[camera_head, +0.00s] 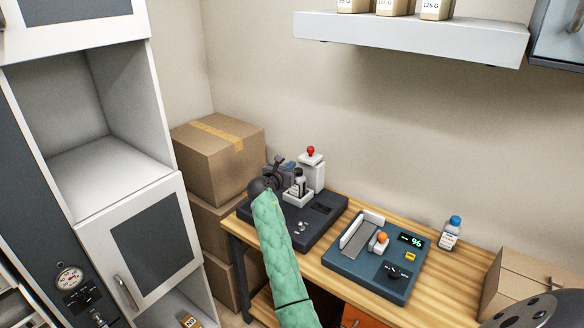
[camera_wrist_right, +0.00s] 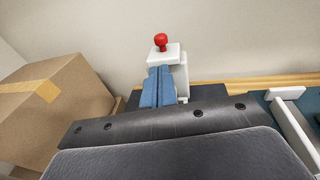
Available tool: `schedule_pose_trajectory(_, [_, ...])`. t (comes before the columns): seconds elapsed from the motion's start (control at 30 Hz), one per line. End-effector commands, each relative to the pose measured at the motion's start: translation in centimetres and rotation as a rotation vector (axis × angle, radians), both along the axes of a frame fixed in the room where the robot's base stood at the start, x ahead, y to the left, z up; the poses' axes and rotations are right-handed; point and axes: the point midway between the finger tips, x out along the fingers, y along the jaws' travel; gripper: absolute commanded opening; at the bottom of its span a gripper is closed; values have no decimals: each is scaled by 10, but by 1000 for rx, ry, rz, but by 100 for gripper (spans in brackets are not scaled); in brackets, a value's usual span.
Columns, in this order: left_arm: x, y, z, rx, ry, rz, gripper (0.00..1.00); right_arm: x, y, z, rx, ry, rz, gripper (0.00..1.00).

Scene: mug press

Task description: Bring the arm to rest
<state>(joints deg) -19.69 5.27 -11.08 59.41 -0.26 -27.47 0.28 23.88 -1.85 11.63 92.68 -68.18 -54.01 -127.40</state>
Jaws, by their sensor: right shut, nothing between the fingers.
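My right arm, in a green quilted sleeve, reaches up from the bottom of the head view. My right gripper (camera_head: 284,172) is at the far left of the workbench, in front of the white press with a red knob (camera_head: 311,152). In the right wrist view its two blue fingers (camera_wrist_right: 159,86) lie side by side, shut and empty. The press with its red knob (camera_wrist_right: 161,42) stands just beyond them. I cannot tell whether the fingers touch it. The gripper partly hides the dark base (camera_head: 318,235). My left gripper is not in view.
Stacked cardboard boxes (camera_head: 215,160) stand left of the wooden bench (camera_head: 455,270). A blue device with a display (camera_head: 375,262) and a blue-capped bottle (camera_head: 451,233) are to the right. A white shelf (camera_head: 410,38) hangs above; the wall area below it is clear.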

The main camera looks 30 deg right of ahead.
Motion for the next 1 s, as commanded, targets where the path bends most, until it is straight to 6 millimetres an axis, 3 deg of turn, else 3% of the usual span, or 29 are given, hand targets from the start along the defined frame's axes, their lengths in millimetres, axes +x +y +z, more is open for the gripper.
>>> schedule_pose_trajectory(0.57, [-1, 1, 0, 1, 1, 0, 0, -6, 1, -7, 25, -18, -1, 0])
schedule_pose_trajectory(0.77, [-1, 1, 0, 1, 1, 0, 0, -48, 14, -49, 223, -170, -14, 0])
schedule_pose_trajectory(1.0, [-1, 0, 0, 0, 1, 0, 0, -123, 44, -111, 586, -413, -75, 0])
